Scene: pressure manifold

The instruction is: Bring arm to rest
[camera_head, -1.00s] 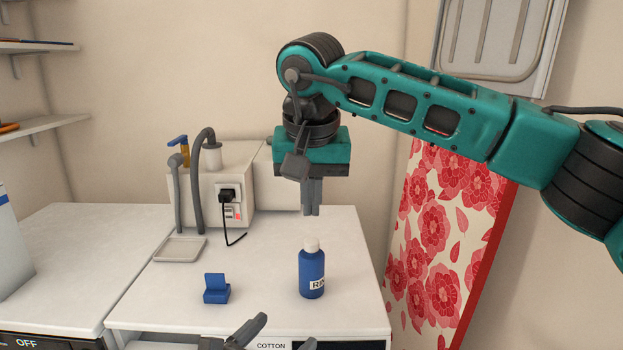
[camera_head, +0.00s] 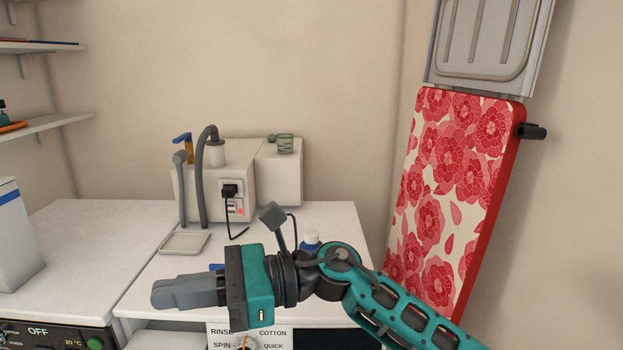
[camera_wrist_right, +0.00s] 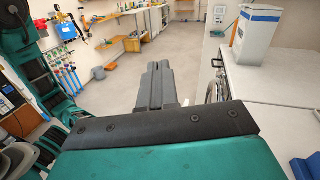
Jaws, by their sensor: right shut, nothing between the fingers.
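My right gripper (camera_head: 188,291) is shut and empty. Its arm comes in from the lower right in the head view, and the fingers point left in front of the white worktop's front edge. In the right wrist view the shut fingers (camera_wrist_right: 155,85) point out over open floor. My left gripper is not in view in the head picture now.
A white pump-like unit (camera_head: 280,184) with hose and plug stands at the back of the worktop (camera_head: 330,222). A blue bottle (camera_head: 311,242) is mostly hidden behind my right arm. A floral ironing board (camera_head: 445,180) leans at the right wall.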

